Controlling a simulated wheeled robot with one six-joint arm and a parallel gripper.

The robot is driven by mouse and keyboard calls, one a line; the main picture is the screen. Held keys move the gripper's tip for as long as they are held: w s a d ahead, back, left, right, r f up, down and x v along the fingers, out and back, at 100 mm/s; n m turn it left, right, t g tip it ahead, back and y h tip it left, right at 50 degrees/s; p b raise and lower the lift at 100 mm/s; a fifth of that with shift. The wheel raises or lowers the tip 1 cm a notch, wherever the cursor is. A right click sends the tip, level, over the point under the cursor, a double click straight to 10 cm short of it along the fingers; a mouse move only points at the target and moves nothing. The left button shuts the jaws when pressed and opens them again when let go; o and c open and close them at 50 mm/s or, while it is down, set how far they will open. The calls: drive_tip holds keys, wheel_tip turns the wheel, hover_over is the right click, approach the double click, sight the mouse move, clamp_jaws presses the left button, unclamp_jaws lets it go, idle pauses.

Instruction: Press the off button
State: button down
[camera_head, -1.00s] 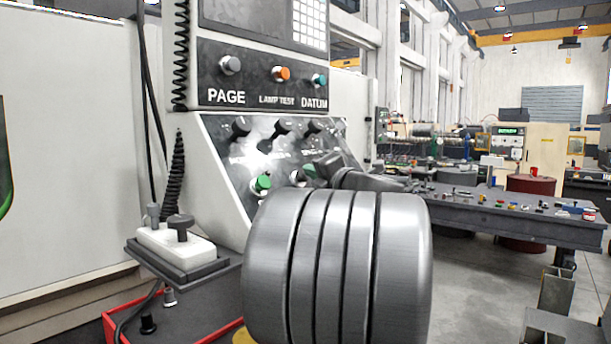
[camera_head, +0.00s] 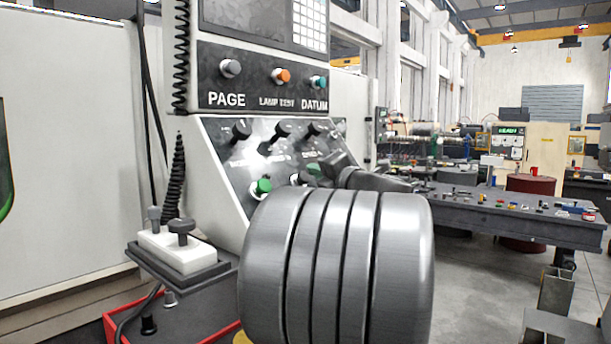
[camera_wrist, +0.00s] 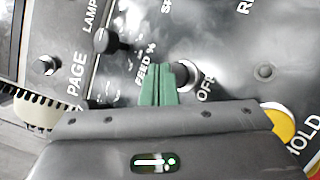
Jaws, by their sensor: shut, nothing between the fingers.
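The off button (camera_wrist: 188,74) shows in the wrist view as a pale round ring on the dark panel, beside the label OFF. My green fingertips (camera_wrist: 166,70) are shut together with nothing between them, and they cover the left part of the button. I cannot tell whether they touch it. In the head view my gripper (camera_head: 312,170) is close to the sloping control panel (camera_head: 228,150), to the right of a green button (camera_head: 263,186). My arm hides the lower part of the panel there.
Black knobs (camera_head: 281,131) stick out above my gripper. An orange button (camera_head: 282,76) and a teal button (camera_head: 319,82) sit on the upper panel. A yellow button (camera_wrist: 281,122) by HOLD is partly behind my gripper in the wrist view. A workbench (camera_head: 500,205) stands right.

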drive_tip(key=s+d+r+p, duration=0.2)
drive_tip(key=d+r, duration=0.1)
drive_tip(key=shift+s+d+p, duration=0.1)
drive_tip(key=shift+s+p, duration=0.1)
drive_tip(key=shift+p, duration=0.2)
idle(0.8)
drive_tip(key=shift+s+d+r+p, duration=0.45)
drive_tip(key=shift+d+r+p, duration=0.05)
drive_tip(key=shift+d+r, duration=0.15)
drive_tip(key=shift+s+d+r+p, duration=0.45)
drive_tip(key=shift+d+r+p, duration=0.05)
drive_tip(key=shift+d+r, duration=0.1)
drive_tip(key=shift+w+a+f, duration=0.1)
drive_tip(key=shift+f, duration=0.05)
